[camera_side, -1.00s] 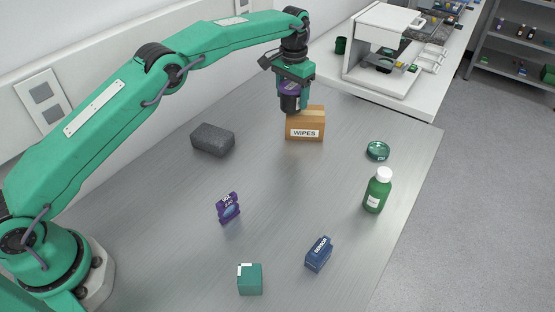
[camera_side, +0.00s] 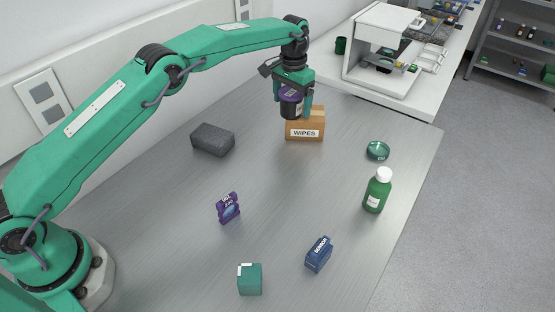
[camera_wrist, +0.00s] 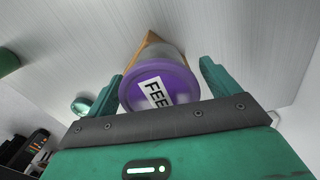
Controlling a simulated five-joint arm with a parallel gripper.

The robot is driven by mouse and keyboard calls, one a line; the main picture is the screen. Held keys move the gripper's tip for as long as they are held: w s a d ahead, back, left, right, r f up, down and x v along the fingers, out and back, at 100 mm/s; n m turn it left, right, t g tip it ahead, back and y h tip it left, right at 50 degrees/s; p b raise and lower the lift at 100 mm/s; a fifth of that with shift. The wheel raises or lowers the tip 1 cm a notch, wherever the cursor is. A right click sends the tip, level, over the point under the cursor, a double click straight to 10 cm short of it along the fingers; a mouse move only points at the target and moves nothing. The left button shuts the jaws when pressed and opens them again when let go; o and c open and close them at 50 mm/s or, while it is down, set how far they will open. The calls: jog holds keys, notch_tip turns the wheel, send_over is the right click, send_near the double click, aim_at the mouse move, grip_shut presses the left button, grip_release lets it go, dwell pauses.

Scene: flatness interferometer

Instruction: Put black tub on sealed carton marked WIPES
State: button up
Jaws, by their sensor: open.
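The wrist view shows a gap beside the lid at the right finger.
A dark grey block (camera_side: 212,139) lies left of the carton. A teal dish (camera_side: 378,151) and a green bottle (camera_side: 377,191) are on the right. A purple pack (camera_side: 228,208), a blue box (camera_side: 318,254) and a teal box (camera_side: 250,279) stand nearer. The bench middle is clear.

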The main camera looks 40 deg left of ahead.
aim_at(293, 91)
jog(key=shift+r, duration=0.15)
jog(key=shift+r, duration=3.75)
jog(key=shift+s+a+r, duration=0.1)
jog(key=shift+a+r, duration=0.05)
jog(key=shift+r, duration=0.35)
jog(key=s+a+r+n+t, duration=0.1)
jog(key=s+a+r+t, duration=0.15)
jog(key=s+r, duration=0.6)
jog(key=s+a+r+t, duration=0.1)
jog(key=s+a+r, duration=0.3)
jog(key=s+r, duration=0.45)
jog(key=s+a+f+t, duration=0.1)
jog(key=s+f, duration=0.4)
jog(key=s, duration=0.7)
jog(key=s+a+f+t, duration=0.1)
jog(key=s+f, duration=0.3)
jog(key=s, duration=0.9)
jog(key=shift+s+a+f+n, duration=0.15)
jog(key=shift+a+f+n, duration=0.25)
jog(key=shift+a, duration=0.4)
